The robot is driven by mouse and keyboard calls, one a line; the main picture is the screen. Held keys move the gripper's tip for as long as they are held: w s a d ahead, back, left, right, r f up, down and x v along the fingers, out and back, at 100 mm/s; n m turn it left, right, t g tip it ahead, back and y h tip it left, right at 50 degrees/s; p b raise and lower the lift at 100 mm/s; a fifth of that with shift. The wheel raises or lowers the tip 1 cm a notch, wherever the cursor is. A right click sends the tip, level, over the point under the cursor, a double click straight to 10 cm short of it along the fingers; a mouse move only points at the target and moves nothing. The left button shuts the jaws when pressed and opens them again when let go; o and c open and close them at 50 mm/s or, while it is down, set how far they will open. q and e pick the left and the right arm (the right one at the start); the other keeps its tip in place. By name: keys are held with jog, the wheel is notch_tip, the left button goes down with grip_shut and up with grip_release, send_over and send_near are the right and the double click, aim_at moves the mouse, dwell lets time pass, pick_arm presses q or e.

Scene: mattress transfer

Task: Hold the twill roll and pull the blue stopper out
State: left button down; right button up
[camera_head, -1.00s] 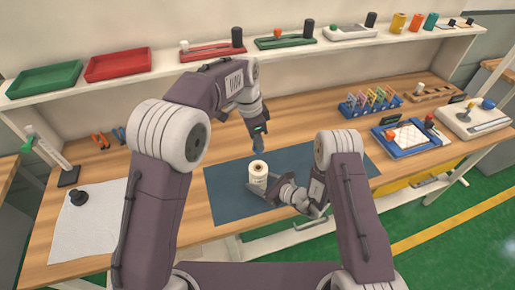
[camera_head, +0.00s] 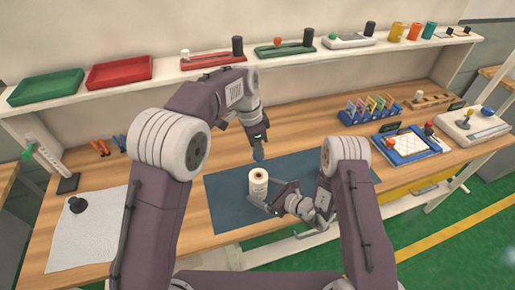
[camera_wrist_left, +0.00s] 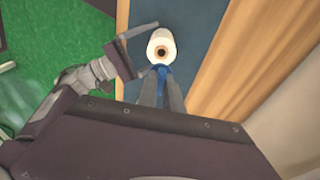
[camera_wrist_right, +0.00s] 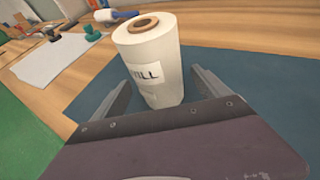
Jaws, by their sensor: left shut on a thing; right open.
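The white twill roll (camera_head: 258,186) stands upright on the blue mat. Its label and brown core show in the right wrist view (camera_wrist_right: 150,60), and the left wrist view looks down on the core's open hole. My left gripper (camera_head: 259,153) points down above the roll and is shut on the blue stopper (camera_wrist_left: 160,70), clear of the core. My fingers mostly hide the stopper in the head view. My right gripper (camera_wrist_right: 160,85) is open low on the roll, with one finger on each side. Whether either finger touches it cannot be told.
The dark blue mat (camera_head: 225,205) has bare room left of the roll. A white sheet (camera_head: 88,235) with a black object (camera_head: 77,204) lies at left. A blue-framed board (camera_head: 407,145) and a rack of coloured pieces (camera_head: 368,108) are at right. A shelf runs behind.

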pick_arm(q)
jog(key=shift+d, duration=0.1)
pick_arm(e)
jog(key=v, duration=0.9)
jog(key=shift+s+d, duration=0.15)
jog(key=shift+d, duration=0.1)
jog(key=shift+s+d+r, duration=0.15)
jog(key=shift+s+r, duration=0.05)
jog(key=shift+s, duration=0.05)
